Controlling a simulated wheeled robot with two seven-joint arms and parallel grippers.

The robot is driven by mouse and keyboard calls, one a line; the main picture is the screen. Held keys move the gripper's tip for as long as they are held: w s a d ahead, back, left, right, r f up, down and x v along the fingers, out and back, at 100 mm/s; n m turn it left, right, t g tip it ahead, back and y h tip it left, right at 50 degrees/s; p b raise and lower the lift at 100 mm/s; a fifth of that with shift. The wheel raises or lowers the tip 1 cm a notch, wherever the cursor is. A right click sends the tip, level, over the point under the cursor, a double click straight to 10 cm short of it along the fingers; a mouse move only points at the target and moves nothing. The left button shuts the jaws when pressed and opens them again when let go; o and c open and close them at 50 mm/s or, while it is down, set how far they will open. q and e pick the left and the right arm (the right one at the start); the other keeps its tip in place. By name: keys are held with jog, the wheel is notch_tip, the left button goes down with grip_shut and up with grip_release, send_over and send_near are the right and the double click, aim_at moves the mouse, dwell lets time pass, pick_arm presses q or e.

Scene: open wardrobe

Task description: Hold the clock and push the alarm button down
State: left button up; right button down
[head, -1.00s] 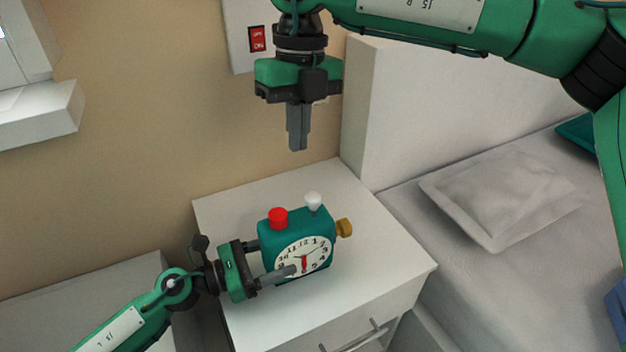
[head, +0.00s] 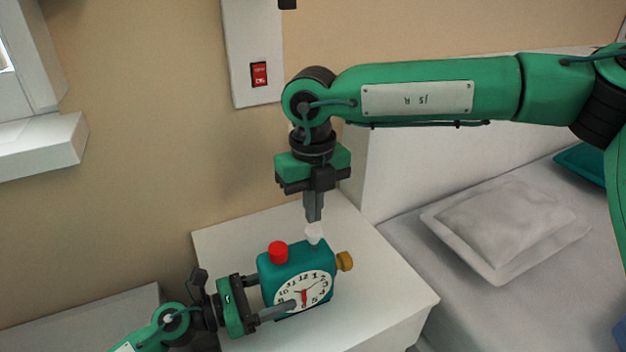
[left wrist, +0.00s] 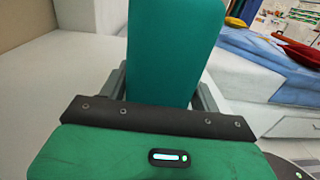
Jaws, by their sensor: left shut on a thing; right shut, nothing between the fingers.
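The teal alarm clock (head: 281,265) stands upright on the white nightstand (head: 372,275). It has a round white face, a red button (head: 278,252) on top at the left, a white button (head: 314,234) on top at the right and a yellow knob (head: 345,261) on its right side. My left gripper (head: 272,299) is shut on the clock from the left, one finger across the front. In the left wrist view the clock (left wrist: 174,50) fills the space between the fingers. My right gripper (head: 314,218) is shut and empty, pointing down just above the white button; I cannot tell whether they touch.
A bed with a grey pillow (head: 503,225) lies to the right behind a white headboard panel. A red switch (head: 259,74) is on the wall panel behind. The nightstand top right of the clock is clear.

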aim_at(314, 230)
jog(key=shift+f, duration=0.9)
notch_tip(314, 230, down, 2)
jog(key=shift+s, duration=0.1)
pick_arm(q)
jog(key=shift+r, duration=0.1)
pick_arm(e)
jog(key=shift+f, duration=0.25)
notch_tip(314, 230, up, 15)
jog(key=shift+w, duration=0.3)
pick_arm(q)
jog(key=o, duration=1.2)
